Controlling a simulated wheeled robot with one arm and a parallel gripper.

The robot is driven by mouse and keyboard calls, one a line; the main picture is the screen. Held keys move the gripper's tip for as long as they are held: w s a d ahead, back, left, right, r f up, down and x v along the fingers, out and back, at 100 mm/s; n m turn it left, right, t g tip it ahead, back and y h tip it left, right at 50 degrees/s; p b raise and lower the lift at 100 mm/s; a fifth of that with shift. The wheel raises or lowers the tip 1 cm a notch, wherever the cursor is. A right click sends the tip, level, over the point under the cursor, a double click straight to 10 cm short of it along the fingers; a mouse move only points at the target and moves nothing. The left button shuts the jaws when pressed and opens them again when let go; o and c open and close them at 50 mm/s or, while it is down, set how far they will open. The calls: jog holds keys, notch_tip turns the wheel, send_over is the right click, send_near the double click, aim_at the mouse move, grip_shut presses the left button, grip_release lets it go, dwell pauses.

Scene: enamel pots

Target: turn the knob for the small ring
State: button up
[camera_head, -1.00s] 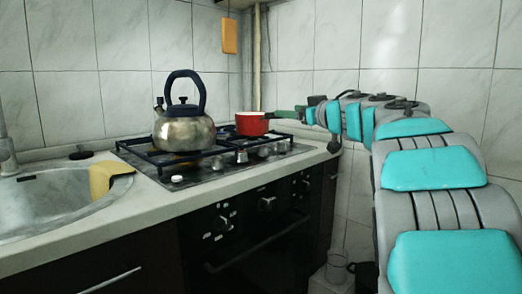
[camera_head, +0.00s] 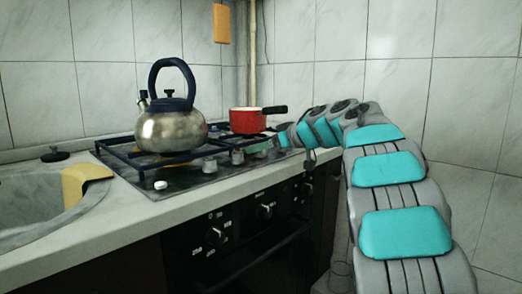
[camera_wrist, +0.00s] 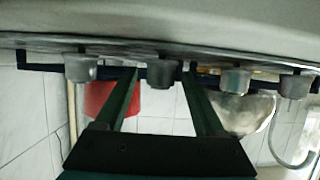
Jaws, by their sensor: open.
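The hob (camera_head: 180,178) has a row of grey knobs along its front edge. In the head view, one knob (camera_head: 210,165) stands at the left of the row and another (camera_head: 237,157) is to its right. My gripper (camera_head: 262,149) is low at the right end of the row. The wrist view appears upside down. There my open gripper (camera_wrist: 160,75) has its two green fingers on either side of one knob (camera_wrist: 161,74); I cannot tell whether they touch it. Other knobs (camera_wrist: 80,68) (camera_wrist: 236,80) are outside the fingers. No ring markings are readable.
A steel kettle (camera_head: 175,131) and a red pan (camera_head: 247,121) with a dark handle stand on the hob grates. A white button (camera_head: 160,185) is at the hob's front left. The oven front (camera_head: 235,240) has its own knobs. A sink (camera_head: 35,205) is at left.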

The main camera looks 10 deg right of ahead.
jog(key=shift+w+a+f, duration=0.1)
jog(key=shift+w+a, duration=0.05)
jog(key=shift+w, duration=0.05)
grip_shut()
dwell(0.6)
